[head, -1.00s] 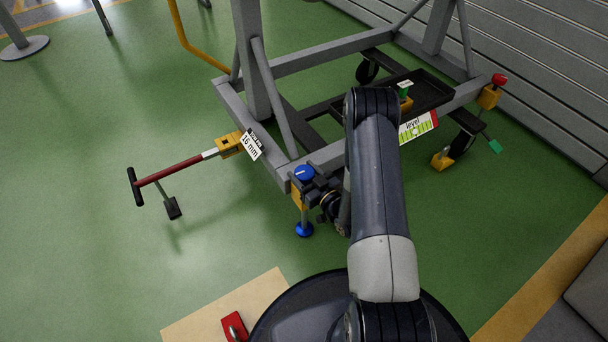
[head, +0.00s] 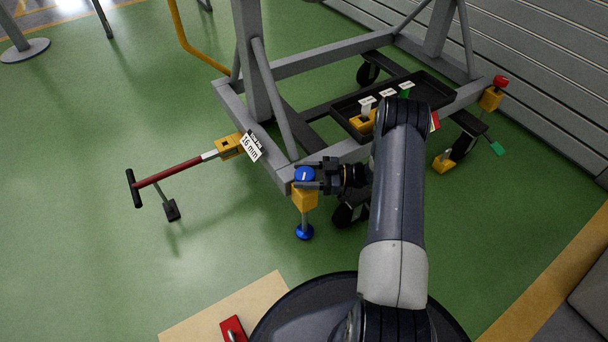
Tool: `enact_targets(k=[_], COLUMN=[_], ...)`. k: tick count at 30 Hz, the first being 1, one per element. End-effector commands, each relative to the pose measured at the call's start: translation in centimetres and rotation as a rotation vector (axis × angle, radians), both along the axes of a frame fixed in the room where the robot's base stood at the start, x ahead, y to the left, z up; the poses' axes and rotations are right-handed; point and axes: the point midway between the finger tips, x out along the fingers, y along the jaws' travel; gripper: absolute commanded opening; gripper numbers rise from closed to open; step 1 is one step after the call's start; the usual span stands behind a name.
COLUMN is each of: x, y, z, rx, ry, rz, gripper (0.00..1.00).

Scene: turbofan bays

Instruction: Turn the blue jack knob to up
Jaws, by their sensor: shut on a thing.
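The blue jack knob (head: 305,174) sits on top of a yellow jack block (head: 305,199) at the near corner of the grey stand. It has a pale mark on its top. Below the block a post runs down to a blue foot (head: 304,232) on the green floor. My gripper (head: 307,177) reaches in from the right, level, and is shut on the knob, with a finger on either side of it. The arm hides most of the level sign on the stand's rail.
A red tow bar (head: 170,172) with a "16 mm" tag (head: 250,148) sticks out left of the stand. A black tray (head: 430,92) with small tagged items is on the frame. A red-knobbed jack (head: 490,97) stands at right.

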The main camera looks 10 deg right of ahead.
Motion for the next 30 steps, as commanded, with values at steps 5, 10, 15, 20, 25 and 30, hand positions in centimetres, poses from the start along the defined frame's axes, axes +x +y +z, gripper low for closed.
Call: enact_targets(k=[5,10,15,20,25,30], x=[0.04,-0.01,-0.08,-0.11,-0.15,-0.15], y=[0.08,0.09,0.14,0.13,0.13,0.14], z=[-0.04,-0.02,0.02,0.03,0.06,0.10], rx=[0.000,0.001,0.002,0.002,0.003,0.004], ry=[-0.003,-0.003,-0.002,0.000,-0.002,-0.002], rz=[0.163,0.294,0.395,0.456,0.490,0.501], gripper=[0.33,0.33,0.33,0.33,0.33,0.33])
